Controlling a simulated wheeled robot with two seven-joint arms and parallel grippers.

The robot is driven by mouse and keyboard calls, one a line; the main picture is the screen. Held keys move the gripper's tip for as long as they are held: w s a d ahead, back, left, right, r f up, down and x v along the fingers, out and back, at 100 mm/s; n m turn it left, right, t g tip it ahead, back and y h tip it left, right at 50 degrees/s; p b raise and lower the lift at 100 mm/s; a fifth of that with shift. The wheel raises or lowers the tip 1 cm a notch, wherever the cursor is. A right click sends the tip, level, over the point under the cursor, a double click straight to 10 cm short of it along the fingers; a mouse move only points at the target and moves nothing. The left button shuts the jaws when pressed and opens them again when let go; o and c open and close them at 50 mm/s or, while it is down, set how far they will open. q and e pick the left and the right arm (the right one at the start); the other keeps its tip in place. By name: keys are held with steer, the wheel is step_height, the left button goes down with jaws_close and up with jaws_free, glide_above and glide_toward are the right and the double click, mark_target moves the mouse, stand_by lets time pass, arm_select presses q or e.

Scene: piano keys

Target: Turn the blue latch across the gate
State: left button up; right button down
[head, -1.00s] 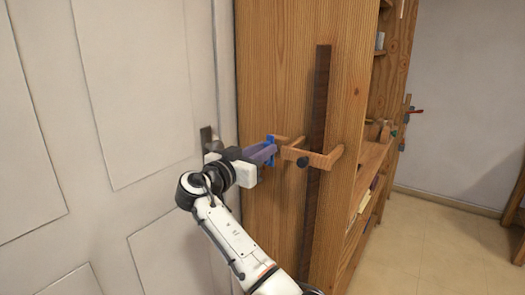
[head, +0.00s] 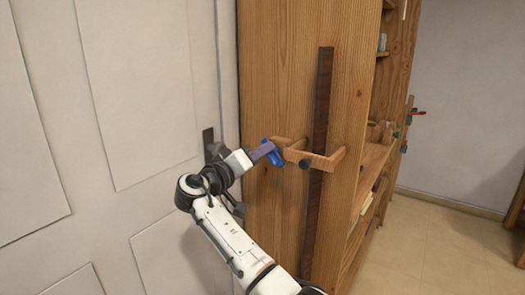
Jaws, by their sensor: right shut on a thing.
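The blue latch (head: 272,153) is at the left end of a wooden bracket on the wooden panel, and it stands tilted. My right gripper (head: 265,151) is shut on the blue latch, its fingers reaching in from the left and covering part of it. The gate appears to be the wooden bracket (head: 322,160), whose arms reach around a dark upright strip (head: 319,110). My left gripper is not in view.
A white panelled door (head: 130,90) with a dark handle plate (head: 208,140) stands close at the left, behind my right arm. Wooden shelves (head: 375,160) with small items stand to the right. The floor (head: 440,235) at the right is clear.

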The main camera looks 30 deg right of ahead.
steer(key=shift+w+a+f+n+p, duration=0.15)
steer(key=shift+n+p, duration=0.25)
steer(key=shift+n, duration=1.15)
steer(key=shift+d+f+n+p, duration=0.1)
steer(key=shift+f+n+p, duration=0.25)
steer(key=shift+n, duration=1.15)
steer(key=shift+w+a+f+n+p, duration=0.1)
steer(key=shift+n+p, duration=0.4)
steer(key=shift+n, duration=1.05)
steer(key=c, duration=1.8)
jaws_free()
